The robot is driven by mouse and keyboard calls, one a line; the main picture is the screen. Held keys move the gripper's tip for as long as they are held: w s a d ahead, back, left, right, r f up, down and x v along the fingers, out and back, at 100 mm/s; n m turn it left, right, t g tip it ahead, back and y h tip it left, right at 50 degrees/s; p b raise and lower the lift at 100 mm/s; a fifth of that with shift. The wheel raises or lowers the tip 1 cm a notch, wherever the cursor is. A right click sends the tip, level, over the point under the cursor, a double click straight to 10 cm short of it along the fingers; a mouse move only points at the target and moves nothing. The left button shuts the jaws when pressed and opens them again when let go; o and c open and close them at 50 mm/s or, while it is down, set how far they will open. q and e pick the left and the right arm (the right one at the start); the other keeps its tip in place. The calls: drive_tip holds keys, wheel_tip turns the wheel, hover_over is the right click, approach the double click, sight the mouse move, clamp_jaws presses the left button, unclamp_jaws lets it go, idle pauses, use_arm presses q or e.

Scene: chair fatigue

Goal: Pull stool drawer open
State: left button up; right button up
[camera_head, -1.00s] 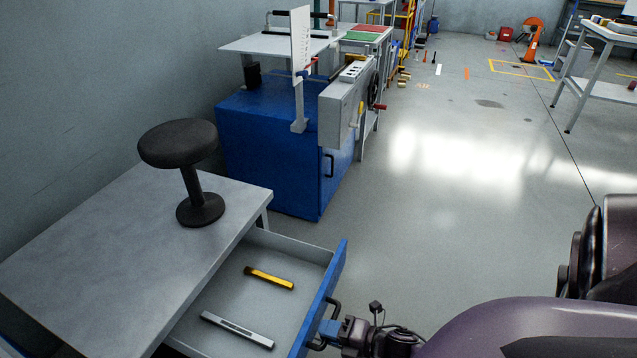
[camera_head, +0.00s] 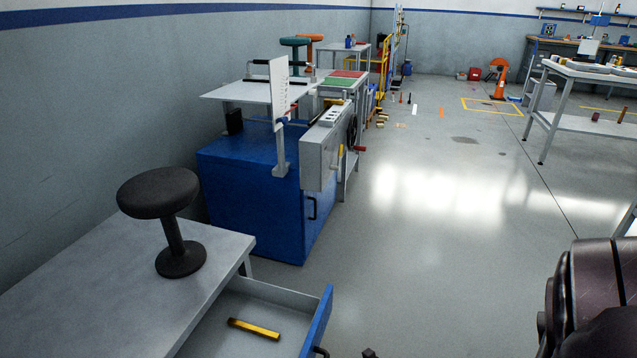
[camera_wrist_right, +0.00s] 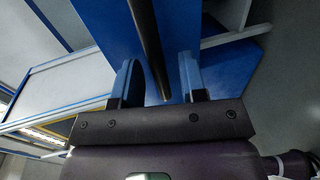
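The drawer (camera_head: 250,307) under the grey worktop stands pulled out, its blue front (camera_head: 318,322) facing right. A yellow and black tool (camera_head: 254,329) lies inside it. The dark handle (camera_head: 321,352) is barely visible at the bottom edge in the head view. In the right wrist view, the dark handle bar (camera_wrist_right: 147,40) passes between the two blue fingers of my right gripper (camera_wrist_right: 159,62). My left gripper is not in view.
A black stool (camera_head: 160,193) stands on the grey worktop (camera_head: 100,285). A blue cabinet (camera_head: 250,190) with a grey machine (camera_head: 322,150) is behind the drawer. The floor (camera_head: 430,270) right of the drawer is clear.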

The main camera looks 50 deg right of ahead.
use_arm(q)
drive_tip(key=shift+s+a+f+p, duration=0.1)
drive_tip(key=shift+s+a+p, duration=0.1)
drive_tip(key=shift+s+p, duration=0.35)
use_arm(e)
drive_tip(key=v, duration=1)
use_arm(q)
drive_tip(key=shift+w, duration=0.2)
use_arm(e)
drive_tip(key=s+a+r+m+g+h, duration=0.55)
drive_tip(key=a+r+m, duration=0.35)
drive_tip(key=m, duration=1.1)
use_arm(q)
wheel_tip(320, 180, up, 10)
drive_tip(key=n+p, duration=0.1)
drive_tip(key=p, duration=1.2)
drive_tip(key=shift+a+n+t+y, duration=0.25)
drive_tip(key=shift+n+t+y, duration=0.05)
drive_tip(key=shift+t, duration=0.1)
use_arm(e)
wheel_tip(320, 180, up, 10)
drive_tip(key=s+t, duration=0.1)
drive_tip(key=t, duration=0.1)
drive_tip(key=shift+d+m, duration=0.4)
drive_tip(key=shift+d, duration=0.05)
